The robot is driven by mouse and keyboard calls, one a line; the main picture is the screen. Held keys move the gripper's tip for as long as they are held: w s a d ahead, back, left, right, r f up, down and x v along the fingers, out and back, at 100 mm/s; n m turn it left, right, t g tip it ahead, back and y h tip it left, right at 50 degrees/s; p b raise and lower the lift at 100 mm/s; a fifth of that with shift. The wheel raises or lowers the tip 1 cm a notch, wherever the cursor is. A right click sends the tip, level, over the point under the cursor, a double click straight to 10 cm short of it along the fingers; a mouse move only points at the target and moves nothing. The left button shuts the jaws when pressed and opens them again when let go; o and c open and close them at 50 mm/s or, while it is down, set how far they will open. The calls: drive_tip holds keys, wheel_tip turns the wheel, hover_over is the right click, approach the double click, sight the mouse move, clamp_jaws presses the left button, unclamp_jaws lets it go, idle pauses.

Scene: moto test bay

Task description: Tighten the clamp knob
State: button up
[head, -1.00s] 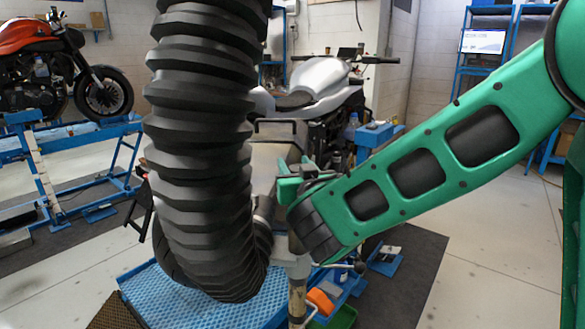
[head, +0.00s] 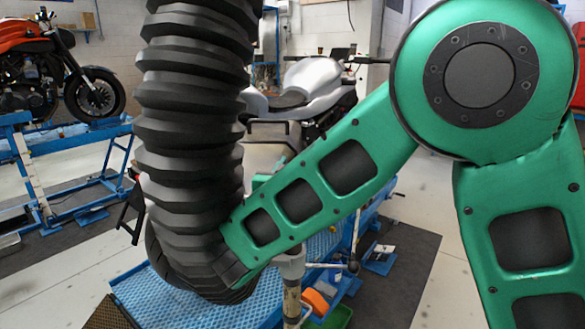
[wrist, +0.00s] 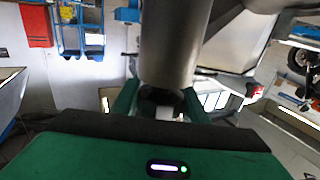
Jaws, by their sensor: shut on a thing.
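In the wrist view my gripper (wrist: 160,100) has one green finger on each side of a small dark piece, apparently the clamp knob (wrist: 158,97), and is shut on it. The knob sits just below the end of a grey metal cylinder (wrist: 170,45), and its details are in shadow. In the head view my green arm reaches behind the black corrugated hose (head: 195,150). Only a bit of green shows past the hose there, and the knob and fingertips are hidden.
A post with a grey fitting (head: 290,265) and a ball-ended lever (head: 352,267) stands close below my arm. A silver motorcycle (head: 315,85) is behind on a blue lift (head: 200,290). An orange motorcycle (head: 85,85) stands left.

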drive_tip(key=shift+f, duration=0.15)
idle(0.3)
drive_tip(key=o, duration=1.1)
drive_tip(key=shift+c, duration=0.2)
drive_tip(key=shift+v, duration=1.85)
drive_tip(key=v, duration=0.6)
drive_tip(key=shift+s+a, duration=0.2)
drive_tip(key=shift+s, duration=0.15)
